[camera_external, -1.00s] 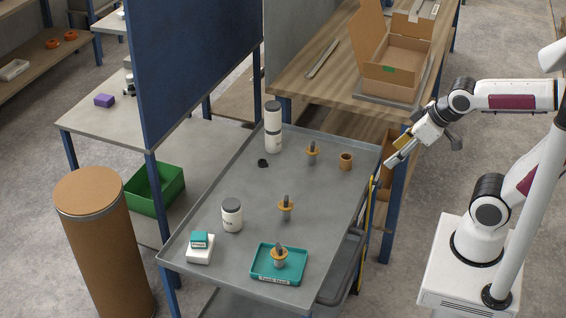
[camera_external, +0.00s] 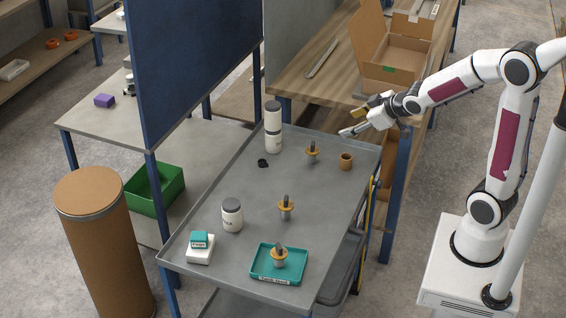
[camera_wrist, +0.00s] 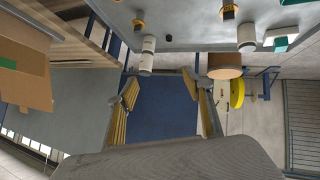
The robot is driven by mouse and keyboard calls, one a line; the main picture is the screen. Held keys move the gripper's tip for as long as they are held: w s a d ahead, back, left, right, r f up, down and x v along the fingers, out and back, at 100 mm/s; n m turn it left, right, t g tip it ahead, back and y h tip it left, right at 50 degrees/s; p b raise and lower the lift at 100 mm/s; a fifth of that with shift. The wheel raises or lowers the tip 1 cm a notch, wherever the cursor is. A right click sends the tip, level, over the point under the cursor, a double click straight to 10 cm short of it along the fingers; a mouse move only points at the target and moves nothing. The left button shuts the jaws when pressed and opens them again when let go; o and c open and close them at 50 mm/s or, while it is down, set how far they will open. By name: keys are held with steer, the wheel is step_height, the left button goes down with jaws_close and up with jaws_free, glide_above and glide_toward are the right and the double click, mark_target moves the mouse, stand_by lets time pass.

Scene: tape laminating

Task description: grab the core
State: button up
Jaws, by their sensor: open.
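The core (camera_external: 346,161), a short brown cardboard tube, stands upright on the grey cart top near its right edge. My gripper (camera_external: 356,118) is above the cart's far right corner, up and slightly right of the core, and apart from it. Its fingers are spread with nothing between them. In the wrist view the open fingers (camera_wrist: 160,91) frame the blue panel. I cannot make out the core in the wrist view.
Metal pegs with orange collars (camera_external: 312,152) stand on the cart (camera_external: 215,175), one in a teal tray (camera_external: 296,278). White bottles (camera_external: 273,140) and a black cap (camera_external: 263,163) stand nearby. A cardboard box (camera_external: 405,55) sits on the wooden bench behind. A blue panel (camera_external: 195,60) rises at left.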

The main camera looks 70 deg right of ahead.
steer(key=w+d+f+t, duration=0.1)
steer(key=w+d+f, duration=0.35)
steer(key=d, duration=0.25)
steer(key=t, duration=0.4)
glide_above(346, 162)
steer(key=s+a, duration=0.2)
step_height(346, 162, down, 12)
steer(key=s+d+f+m+t, duration=0.2)
steer(key=s+f+t, duration=0.1)
steer(key=s, duration=0.3)
steer(key=shift+s+f+m, duration=0.15)
steer(key=shift+f+m, duration=0.15)
steer(key=shift+f, duration=0.05)
steer(key=shift+d, duration=0.1)
steer(key=shift+f, duration=0.1)
steer(key=shift+f, duration=3.95)
steer(key=shift+x, duration=1.25)
